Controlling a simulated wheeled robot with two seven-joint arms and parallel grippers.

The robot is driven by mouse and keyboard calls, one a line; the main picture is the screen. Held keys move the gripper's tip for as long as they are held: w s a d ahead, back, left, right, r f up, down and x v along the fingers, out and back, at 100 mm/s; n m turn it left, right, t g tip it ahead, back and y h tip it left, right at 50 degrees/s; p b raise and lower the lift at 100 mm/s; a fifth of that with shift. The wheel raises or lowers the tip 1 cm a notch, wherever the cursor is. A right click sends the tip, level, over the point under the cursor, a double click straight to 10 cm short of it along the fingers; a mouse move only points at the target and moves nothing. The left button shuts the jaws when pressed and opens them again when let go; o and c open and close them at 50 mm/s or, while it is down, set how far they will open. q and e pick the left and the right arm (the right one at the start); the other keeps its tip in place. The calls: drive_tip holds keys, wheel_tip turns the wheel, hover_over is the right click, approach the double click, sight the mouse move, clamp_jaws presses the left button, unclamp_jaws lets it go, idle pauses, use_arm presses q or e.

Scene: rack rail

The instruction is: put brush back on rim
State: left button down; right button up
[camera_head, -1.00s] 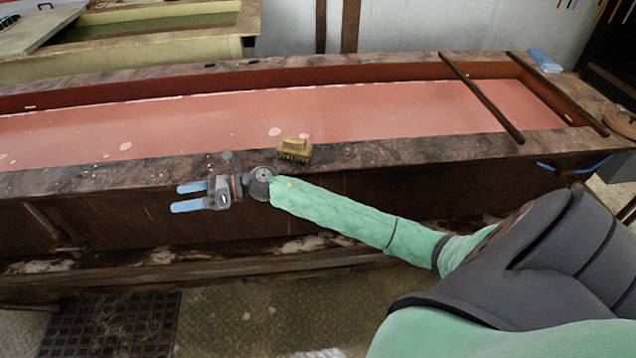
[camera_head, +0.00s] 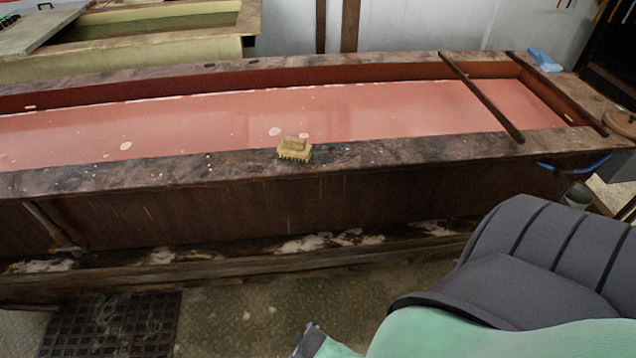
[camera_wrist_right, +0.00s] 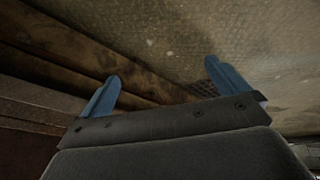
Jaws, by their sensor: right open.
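The brush (camera_head: 294,150) is a small yellowish block with bristles below and a raised grip on top. It rests on the near rim (camera_head: 210,168) of the long vat, bristles down, in the head view. My right gripper (camera_wrist_right: 160,90) shows in the right wrist view with its two blue fingers wide apart and nothing between them. It is low, away from the brush, facing the floor and the vat's wooden base. My left gripper is in neither view.
The vat holds pink liquid (camera_head: 200,125). Two dark bars (camera_head: 482,97) cross its right end, with a blue cloth (camera_head: 544,60) on the far corner. A dark floor grate (camera_head: 110,325) lies at lower left.

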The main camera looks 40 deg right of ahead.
drive_tip(key=s+a+f+m+g, duration=0.1)
drive_tip(key=s+f, duration=0.1)
drive_tip(key=s, duration=0.4)
drive_tip(key=s+a+f+m+g, duration=0.1)
drive_tip(key=s+f+g, duration=0.1)
drive_tip(key=s, duration=0.4)
drive_tip(key=shift+a+f+m+y, duration=0.3)
drive_tip(key=shift+f, duration=0.25)
drive_tip(key=shift+w, duration=0.1)
